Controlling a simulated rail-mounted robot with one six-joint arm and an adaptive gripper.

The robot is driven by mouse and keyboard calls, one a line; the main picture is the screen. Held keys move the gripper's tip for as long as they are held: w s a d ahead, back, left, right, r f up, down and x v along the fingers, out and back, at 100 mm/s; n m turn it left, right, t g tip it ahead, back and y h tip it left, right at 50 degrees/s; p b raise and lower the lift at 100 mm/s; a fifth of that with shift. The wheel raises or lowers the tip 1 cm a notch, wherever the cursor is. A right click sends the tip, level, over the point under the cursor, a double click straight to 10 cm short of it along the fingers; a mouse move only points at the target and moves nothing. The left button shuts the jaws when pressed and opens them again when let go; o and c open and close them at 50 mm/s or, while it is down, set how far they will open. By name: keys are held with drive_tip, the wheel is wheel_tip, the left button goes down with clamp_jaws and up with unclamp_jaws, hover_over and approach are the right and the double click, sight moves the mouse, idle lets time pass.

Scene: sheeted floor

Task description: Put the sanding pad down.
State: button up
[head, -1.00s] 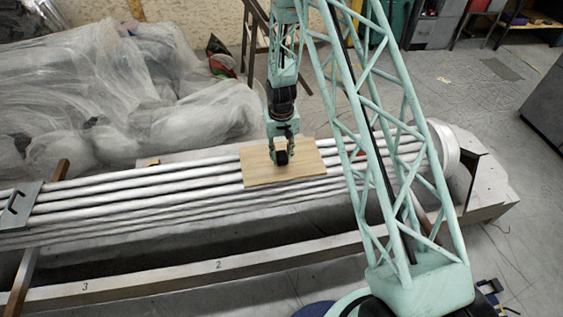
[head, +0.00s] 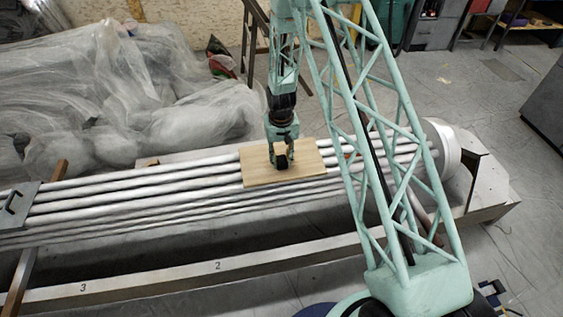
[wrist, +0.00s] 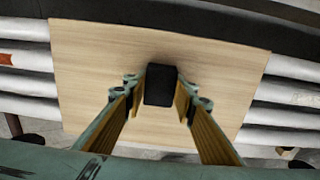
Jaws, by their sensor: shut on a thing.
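The sanding pad (wrist: 160,84) is a small dark block. My gripper (head: 281,158) is shut on it, with a finger on each side in the wrist view. In the head view the dark pad (head: 282,163) is low over a light wooden board (head: 258,176). The board (wrist: 85,65) fills most of the wrist view behind the pad. The pad's underside is hidden, so I cannot tell whether it touches the board.
The board lies across several long pale pipes (head: 120,187) on a metal frame (head: 150,279). Plastic sheeting (head: 90,90) is heaped behind at the left. A round white end piece (head: 444,148) is at the right. Bare board surrounds the pad.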

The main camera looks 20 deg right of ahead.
sight(281, 160)
drive_tip(key=shift+o, duration=0.2)
drive_tip(key=shift+s+f+b, duration=0.2)
drive_tip(key=shift+f+b, duration=0.25)
drive_tip(key=shift+f, duration=0.25)
drive_tip(key=o, duration=0.9)
drive_tip(key=shift+w+f, duration=0.15)
drive_tip(key=shift+r, duration=0.3)
drive_tip(key=shift+r+p, duration=1.9)
drive_tip(key=shift+r, duration=4.7)
